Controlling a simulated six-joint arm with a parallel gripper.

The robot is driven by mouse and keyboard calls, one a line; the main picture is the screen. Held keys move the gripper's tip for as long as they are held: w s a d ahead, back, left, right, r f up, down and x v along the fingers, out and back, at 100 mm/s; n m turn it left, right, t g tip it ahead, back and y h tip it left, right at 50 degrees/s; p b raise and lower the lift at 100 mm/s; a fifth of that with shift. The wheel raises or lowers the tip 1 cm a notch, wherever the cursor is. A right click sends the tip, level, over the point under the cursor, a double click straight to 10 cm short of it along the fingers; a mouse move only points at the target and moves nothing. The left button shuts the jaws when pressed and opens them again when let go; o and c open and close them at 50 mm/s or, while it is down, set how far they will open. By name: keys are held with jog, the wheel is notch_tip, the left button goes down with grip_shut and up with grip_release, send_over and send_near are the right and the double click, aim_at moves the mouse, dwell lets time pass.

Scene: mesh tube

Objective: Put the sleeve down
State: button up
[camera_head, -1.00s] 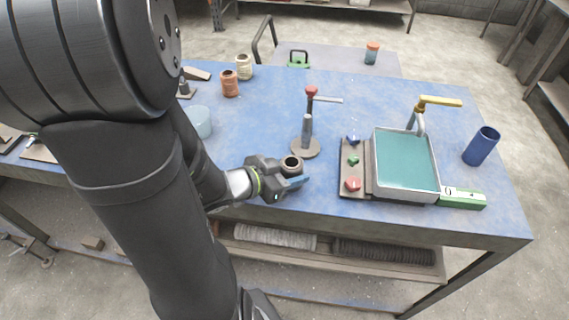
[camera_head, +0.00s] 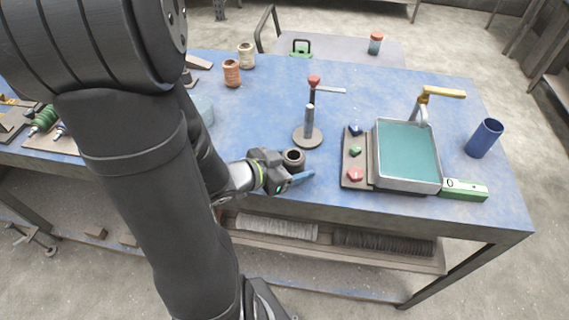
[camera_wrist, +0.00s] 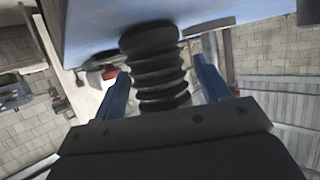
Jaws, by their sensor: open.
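The sleeve is a dark ribbed tube with an open round top (camera_head: 293,157), near the front edge of the blue table. In the wrist view the sleeve (camera_wrist: 160,68) fills the space between my fingers, its ribs plain to see. My gripper (camera_head: 291,172) comes in from the left, low over the table. In the wrist view the two blue fingers of my gripper (camera_wrist: 164,90) stand apart on either side of the sleeve, with a gap beside it. The sleeve looks upright. Its lower end is hidden by my gripper, so I cannot tell whether it touches the table.
A round-based post (camera_head: 308,137) stands just behind the sleeve. A block with coloured knobs (camera_head: 354,172) and a teal-filled tray (camera_head: 408,155) are to the right. A blue cup (camera_head: 484,138) stands far right. The blue table (camera_head: 260,105) is clear behind my gripper.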

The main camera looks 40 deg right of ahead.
jog(key=shift+w+a+r, duration=0.1)
jog(key=shift+a+r, duration=0.2)
jog(key=shift+a, duration=0.1)
jog(key=v, duration=1.1)
dwell(0.4)
jog(key=shift+x, duration=5.9)
